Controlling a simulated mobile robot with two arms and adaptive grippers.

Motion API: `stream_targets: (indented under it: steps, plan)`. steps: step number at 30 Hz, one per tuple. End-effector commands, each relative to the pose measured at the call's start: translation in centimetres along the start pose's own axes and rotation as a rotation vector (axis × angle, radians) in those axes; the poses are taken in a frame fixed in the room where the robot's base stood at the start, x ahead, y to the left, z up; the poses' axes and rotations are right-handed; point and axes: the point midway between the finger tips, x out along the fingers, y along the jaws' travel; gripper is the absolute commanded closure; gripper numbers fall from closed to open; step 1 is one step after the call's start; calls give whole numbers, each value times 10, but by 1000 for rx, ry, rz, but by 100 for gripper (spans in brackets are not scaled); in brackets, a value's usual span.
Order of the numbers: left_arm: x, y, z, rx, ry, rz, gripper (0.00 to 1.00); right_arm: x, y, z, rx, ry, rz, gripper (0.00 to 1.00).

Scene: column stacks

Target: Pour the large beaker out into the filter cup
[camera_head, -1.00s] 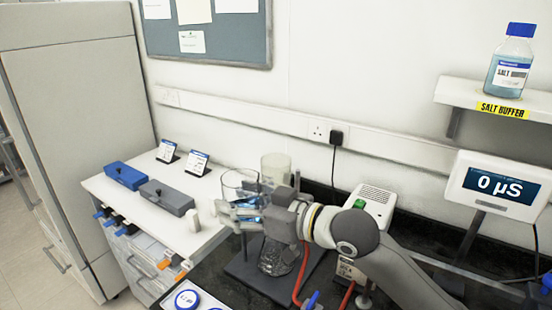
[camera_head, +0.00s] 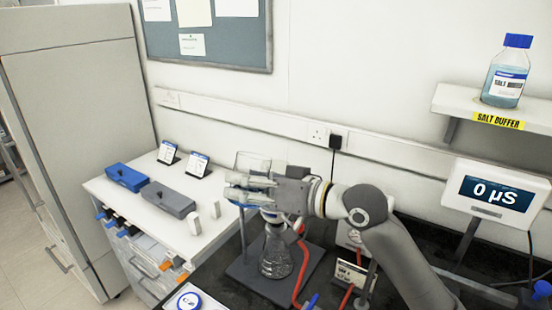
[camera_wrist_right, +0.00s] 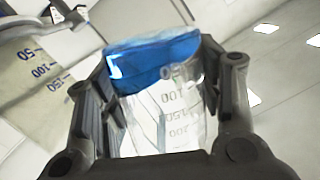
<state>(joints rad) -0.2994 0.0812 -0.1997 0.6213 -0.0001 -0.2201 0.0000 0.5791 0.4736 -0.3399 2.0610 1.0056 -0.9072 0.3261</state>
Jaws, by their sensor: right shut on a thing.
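My right gripper (camera_head: 248,187) is shut on the large beaker (camera_head: 252,161), a clear graduated vessel. In the right wrist view the beaker (camera_wrist_right: 180,105) lies between the fingers, with blue liquid (camera_wrist_right: 153,62) at its far end. A pale graduated vessel, probably the filter cup (camera_wrist_right: 40,95), shows at the left of that view, at a different angle from the beaker. In the head view the beaker and gripper largely hide it. The beaker is above the glass flask (camera_head: 276,255). I cannot see a stream of liquid. My left gripper is not in view.
The flask stands on a dark stand plate (camera_head: 246,273), with a red hose (camera_head: 302,275) beside it. Blue (camera_head: 127,177) and grey (camera_head: 168,199) boxes lie on the white counter. A display (camera_head: 497,190) reads 0 µS. A salt buffer bottle (camera_head: 505,75) stands on the shelf.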

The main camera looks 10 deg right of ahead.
Motion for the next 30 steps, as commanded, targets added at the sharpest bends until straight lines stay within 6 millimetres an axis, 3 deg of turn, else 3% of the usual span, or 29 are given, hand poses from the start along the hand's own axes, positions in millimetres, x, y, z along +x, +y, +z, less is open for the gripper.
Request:
stream_targets:
  steps: [1, 4, 9, 15, 22, 30]
  plan:
    - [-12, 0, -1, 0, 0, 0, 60, -2, -5, -13, 22, -1, -4, 68]
    - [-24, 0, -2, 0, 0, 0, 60, -4, -9, -30, 70, 1, -11, 68]
    - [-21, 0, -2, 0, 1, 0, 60, -4, 2, -36, 234, 0, -36, 68]
    - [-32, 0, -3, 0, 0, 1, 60, -6, -3, -46, 366, -1, -57, 68]
    - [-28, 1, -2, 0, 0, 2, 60, -5, -1, -37, 514, -2, -79, 68]
    - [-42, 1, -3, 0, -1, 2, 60, -7, -6, -48, 651, -2, -99, 68]
